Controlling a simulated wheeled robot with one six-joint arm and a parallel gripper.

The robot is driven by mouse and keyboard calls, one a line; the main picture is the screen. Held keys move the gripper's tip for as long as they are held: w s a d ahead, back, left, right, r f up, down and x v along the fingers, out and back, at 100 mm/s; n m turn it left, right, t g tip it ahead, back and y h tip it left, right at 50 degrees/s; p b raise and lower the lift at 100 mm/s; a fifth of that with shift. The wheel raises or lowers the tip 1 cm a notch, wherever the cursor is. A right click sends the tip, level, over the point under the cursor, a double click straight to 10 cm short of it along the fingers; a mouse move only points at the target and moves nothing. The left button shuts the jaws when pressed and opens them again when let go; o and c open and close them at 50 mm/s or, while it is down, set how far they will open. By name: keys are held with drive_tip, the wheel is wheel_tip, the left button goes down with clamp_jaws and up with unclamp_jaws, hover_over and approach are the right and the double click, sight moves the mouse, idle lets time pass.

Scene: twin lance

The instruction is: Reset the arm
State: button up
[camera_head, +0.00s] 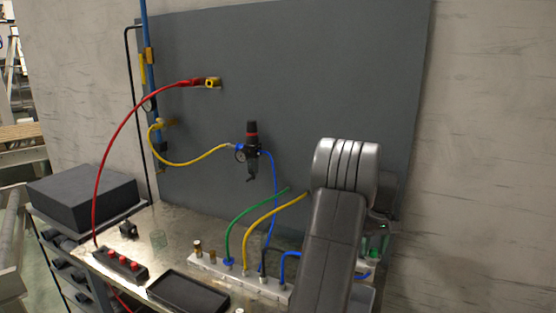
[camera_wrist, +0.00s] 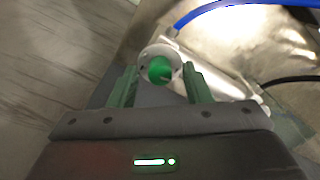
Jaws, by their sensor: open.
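My arm rises at the right of the head view, in front of the bench, and hides most of what is behind it. My gripper (camera_wrist: 161,86) shows in the wrist view with its two grey-green fingers apart. A round white fitting with a green centre (camera_wrist: 160,68) appears between and just beyond the fingertips. I cannot tell whether the fingers touch it.
A grey panel (camera_head: 330,80) with a regulator (camera_head: 250,150) stands behind.

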idle(0.3)
wheel_tip(320, 180, up, 14)
wheel_tip(320, 180, down, 14)
drive_tip(key=shift+r, duration=0.2)
drive_tip(key=shift+f, duration=0.3)
drive_tip(key=m+b, duration=0.2)
drive_tip(key=m, duration=0.3)
drive_tip(key=m+b, duration=0.3)
drive_tip(key=m, duration=0.1)
drive_tip(key=shift+m, duration=0.4)
wheel_tip(320, 180, up, 14)
drive_tip(key=shift+d+p, duration=0.15)
drive_tip(key=shift+p, duration=0.15)
drive_tip(key=shift+s, duration=0.15)
